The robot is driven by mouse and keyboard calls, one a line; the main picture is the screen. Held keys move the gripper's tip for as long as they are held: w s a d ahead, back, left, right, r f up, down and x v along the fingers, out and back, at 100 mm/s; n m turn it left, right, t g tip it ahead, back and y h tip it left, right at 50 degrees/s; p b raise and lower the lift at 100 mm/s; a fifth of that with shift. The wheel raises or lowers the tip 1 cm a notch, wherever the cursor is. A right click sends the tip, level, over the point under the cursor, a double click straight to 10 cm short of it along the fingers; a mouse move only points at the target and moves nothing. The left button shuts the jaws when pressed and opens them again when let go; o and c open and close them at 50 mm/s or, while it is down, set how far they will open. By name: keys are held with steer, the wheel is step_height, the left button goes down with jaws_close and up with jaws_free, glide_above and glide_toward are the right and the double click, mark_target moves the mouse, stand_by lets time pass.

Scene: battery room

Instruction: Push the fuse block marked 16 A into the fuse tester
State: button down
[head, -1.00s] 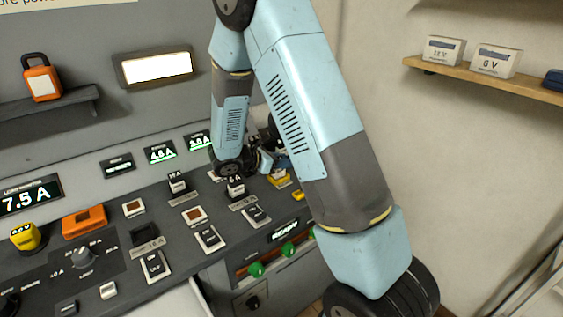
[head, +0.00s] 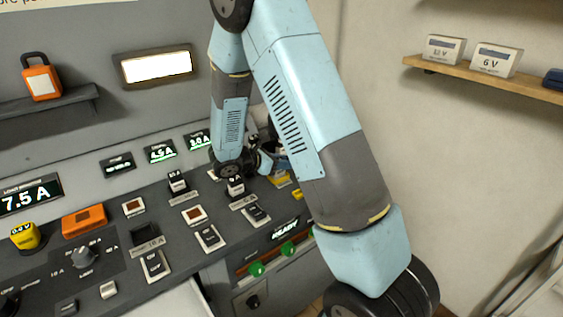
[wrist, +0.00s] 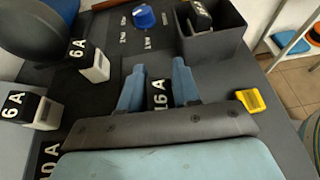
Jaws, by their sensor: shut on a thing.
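The fuse block marked 16 A (wrist: 160,96) is between the blue fingers of my gripper (wrist: 158,88) in the wrist view. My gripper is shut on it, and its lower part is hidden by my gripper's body. In the head view my gripper (head: 264,160) is at the back right of the sloping console, partly hidden by my arm. I cannot tell for sure which part is the fuse tester; a panel with a READY display (head: 286,229) is on the console's front right.
In the wrist view, 6 A blocks stand at the left (wrist: 96,66) and lower left (wrist: 36,109). A dark open bin (wrist: 232,46), a blue knob (wrist: 144,17) and a yellow piece (wrist: 252,101) are nearby. Switches and sockets crowd the console (head: 110,250).

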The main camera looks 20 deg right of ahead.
steer(key=shift+f, duration=0.15)
steer(key=c, duration=1.1)
jaws_free()
steer(key=shift+a, duration=0.1)
steer(key=v, duration=1)
steer(key=shift+a, duration=0.35)
steer(key=shift+s+r, duration=0.2)
steer(key=s+d+r+m+y, duration=0.2)
steer(key=s+r+m+y, duration=0.2)
steer(key=s+r+m, duration=0.3)
steer(key=s+d+r+m+t+y, duration=0.1)
steer(key=s+d+r+m+y, duration=0.2)
steer(key=s+r+m, duration=0.4)
steer(key=s+d+r+m+t+y, duration=0.1)
steer(key=s+d+r+m+y, duration=0.2)
steer(key=s, duration=0.9)
step_height(320, 180, up, 4)
steer(key=m+y, duration=0.3)
steer(key=m, duration=0.1)
steer(key=shift+r, duration=0.15)
